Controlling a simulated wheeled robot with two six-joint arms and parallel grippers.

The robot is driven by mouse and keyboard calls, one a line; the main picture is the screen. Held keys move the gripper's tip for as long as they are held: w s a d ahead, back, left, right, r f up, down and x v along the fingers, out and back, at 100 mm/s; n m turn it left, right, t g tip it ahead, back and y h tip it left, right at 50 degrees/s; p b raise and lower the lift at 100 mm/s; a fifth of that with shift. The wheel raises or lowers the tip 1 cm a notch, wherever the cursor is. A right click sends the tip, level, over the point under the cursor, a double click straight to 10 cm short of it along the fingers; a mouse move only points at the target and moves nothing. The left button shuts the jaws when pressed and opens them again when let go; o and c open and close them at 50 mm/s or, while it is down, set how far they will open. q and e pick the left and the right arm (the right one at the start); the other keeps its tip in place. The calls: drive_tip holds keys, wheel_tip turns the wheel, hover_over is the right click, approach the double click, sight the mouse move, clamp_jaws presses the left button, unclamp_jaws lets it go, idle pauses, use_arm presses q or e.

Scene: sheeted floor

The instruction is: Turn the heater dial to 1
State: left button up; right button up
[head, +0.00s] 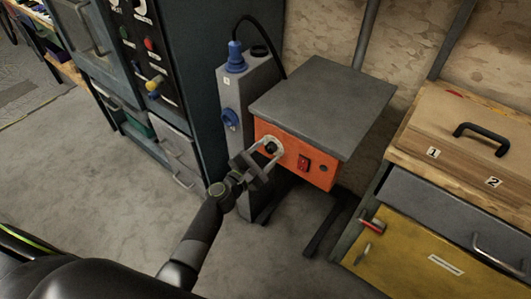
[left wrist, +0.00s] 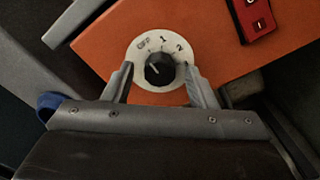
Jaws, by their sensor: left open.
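The heater (head: 318,176) is an orange box under a grey top plate. Its dial, a black knob on a pale round plate, is on the left of the orange front; the dial also shows in the left wrist view (left wrist: 159,70), with OFF, 1 and 2 printed along its upper edge. A pale mark on the knob lies on its left side, below OFF; its exact heading is hard to tell. My left gripper (head: 270,153) is open, with one finger on each side of the knob (left wrist: 159,76) and gaps between. My right gripper is not in view.
A red switch (head: 304,163) is right of the dial. A grey socket post (head: 246,100) with blue plugs stands left of the heater, beside a dark cabinet. A wooden-topped cabinet (head: 405,240) stands at the right. Floor in front is clear.

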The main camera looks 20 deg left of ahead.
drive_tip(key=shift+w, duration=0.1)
use_arm(q)
drive_tip(key=c, duration=1)
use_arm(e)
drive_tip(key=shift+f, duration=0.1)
